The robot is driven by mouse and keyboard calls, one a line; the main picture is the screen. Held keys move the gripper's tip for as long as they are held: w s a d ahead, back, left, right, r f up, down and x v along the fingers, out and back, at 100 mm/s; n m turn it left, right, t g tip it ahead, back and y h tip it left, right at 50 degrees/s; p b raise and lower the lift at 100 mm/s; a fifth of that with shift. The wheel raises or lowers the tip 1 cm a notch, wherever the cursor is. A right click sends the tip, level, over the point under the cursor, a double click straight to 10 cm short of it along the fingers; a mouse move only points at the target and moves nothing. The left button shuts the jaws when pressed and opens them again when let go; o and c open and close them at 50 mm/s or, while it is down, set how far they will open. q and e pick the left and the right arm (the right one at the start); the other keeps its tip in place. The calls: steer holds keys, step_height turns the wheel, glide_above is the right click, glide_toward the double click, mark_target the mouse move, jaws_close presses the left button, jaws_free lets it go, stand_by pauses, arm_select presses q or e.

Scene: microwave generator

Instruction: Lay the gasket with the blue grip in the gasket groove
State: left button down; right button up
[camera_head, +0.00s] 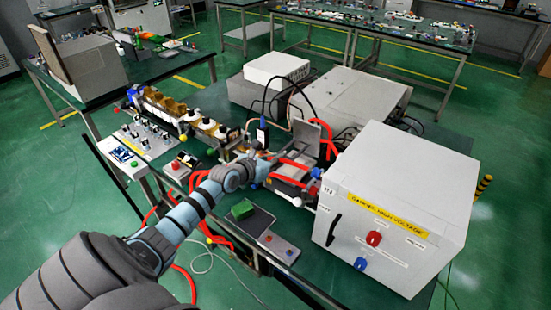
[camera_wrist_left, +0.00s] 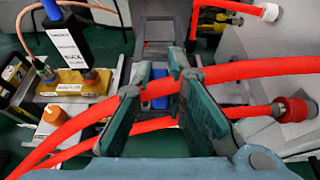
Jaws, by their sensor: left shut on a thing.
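My left gripper (camera_head: 284,160) reaches in among the cables and parts at the middle of the bench. In the left wrist view its two green fingers (camera_wrist_left: 162,98) are closed on a small blue piece (camera_wrist_left: 157,86), which looks like the gasket's blue grip. The fingers cover most of it, and I cannot make out the gasket's ring. Beyond the fingertips is a dark grey frame-like part (camera_wrist_left: 158,32). I cannot tell whether the gasket touches it. The gasket groove cannot be made out in either view. My right gripper is not in view.
Thick red hoses (camera_wrist_left: 255,68) cross close by the fingers. A white high-voltage cabinet (camera_head: 400,200) stands right of the gripper. A brass block (camera_wrist_left: 75,88) with a black labelled unit lies to the left.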

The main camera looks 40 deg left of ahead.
arm_select(q)
steer(key=f+b, duration=0.1)
steer(key=f, duration=0.2)
steer(key=shift+w+f+b, duration=0.3)
steer(key=shift+w+b, duration=0.1)
steer(key=f+b, duration=0.1)
steer(key=f, duration=0.1)
steer(key=f+b, duration=0.2)
steer(key=shift+s+f, duration=0.2)
steer(key=shift+f, duration=0.2)
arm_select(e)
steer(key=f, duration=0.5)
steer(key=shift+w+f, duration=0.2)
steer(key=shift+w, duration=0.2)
arm_select(q)
steer(key=shift+r, duration=0.1)
steer(key=c, duration=1.5)
jaws_free()
steer(key=shift+c, duration=0.2)
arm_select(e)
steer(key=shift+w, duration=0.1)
arm_select(q)
step_height(320, 180, up, 9)
steer(key=p, duration=0.6)
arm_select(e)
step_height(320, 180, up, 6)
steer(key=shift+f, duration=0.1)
